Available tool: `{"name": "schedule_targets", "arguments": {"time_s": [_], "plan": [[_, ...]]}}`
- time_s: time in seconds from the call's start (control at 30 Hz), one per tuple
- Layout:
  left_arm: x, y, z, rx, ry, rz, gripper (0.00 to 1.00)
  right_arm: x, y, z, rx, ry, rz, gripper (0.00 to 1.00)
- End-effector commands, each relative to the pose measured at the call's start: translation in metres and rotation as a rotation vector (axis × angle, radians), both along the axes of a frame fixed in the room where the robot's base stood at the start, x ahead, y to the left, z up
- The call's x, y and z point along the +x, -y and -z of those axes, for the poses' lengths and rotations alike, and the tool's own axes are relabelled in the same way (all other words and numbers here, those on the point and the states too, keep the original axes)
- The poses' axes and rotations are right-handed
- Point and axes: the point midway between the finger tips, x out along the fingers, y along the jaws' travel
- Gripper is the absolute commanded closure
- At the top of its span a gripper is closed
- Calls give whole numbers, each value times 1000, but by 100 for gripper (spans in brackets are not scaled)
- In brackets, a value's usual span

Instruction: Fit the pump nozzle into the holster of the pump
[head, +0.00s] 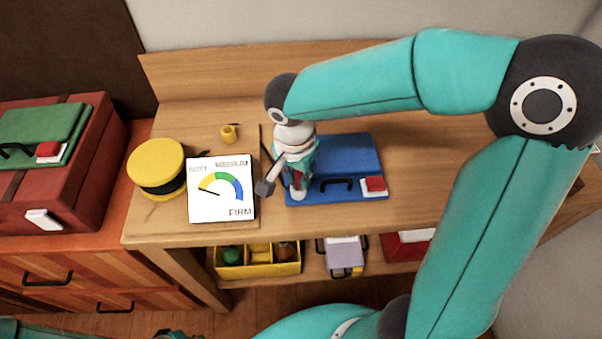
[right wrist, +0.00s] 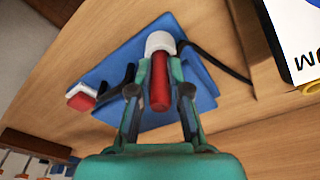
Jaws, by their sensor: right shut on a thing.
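My right gripper (head: 299,190) is over the blue case on the bench. In the right wrist view its two fingers (right wrist: 159,108) are closed around the nozzle (right wrist: 159,85), which has a red body and a white end. A dark hose (right wrist: 218,62) trails from beside the white end. In the head view the gripper mostly hides the nozzle. A square gauge panel (head: 222,206), marked soft, medium and firm, is left of the gripper. A small yellow cup-like part (head: 229,133) is behind it; I cannot tell whether this is the holster. Only dark bits, perhaps my left gripper (head: 178,334), show at the bottom edge.
The blue case (head: 350,152) has a black handle and a red-and-white block (head: 374,186). A yellow drum (head: 156,164) stands left of the gauge. A yellow bin (head: 258,268) is on the shelf below. The bench right of the case is partly clear, under my arm.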

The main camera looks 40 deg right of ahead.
Motion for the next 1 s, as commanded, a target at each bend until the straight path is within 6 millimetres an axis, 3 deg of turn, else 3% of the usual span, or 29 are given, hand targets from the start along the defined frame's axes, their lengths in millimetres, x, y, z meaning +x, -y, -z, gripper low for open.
{"name": "schedule_targets", "arguments": {"time_s": [0.07, 0.1, 0.27, 0.57, 0.73, 1.0], "plan": [[0, 0, 5, 0, 0, 0, 100, 0, 0, 4, 0, 1, 0, 100], [0, 0, 5, 0, 0, 0, 100, 0, 0, 4, 0, 0, 0, 82], [0, 0, 3, 0, 0, 0, 100, 0, 0, 3, 0, 0, 0, 59], [0, 0, 2, 0, 0, 0, 100, 0, 0, 2, 0, 0, 1, 59], [0, 0, -8, 0, 0, 0, 100, -1, 1, -1, -1, -4, 1, 59], [0, 0, 3, 0, 0, 0, 100, 2, -5, -49, 2, 8, 1, 59]]}}
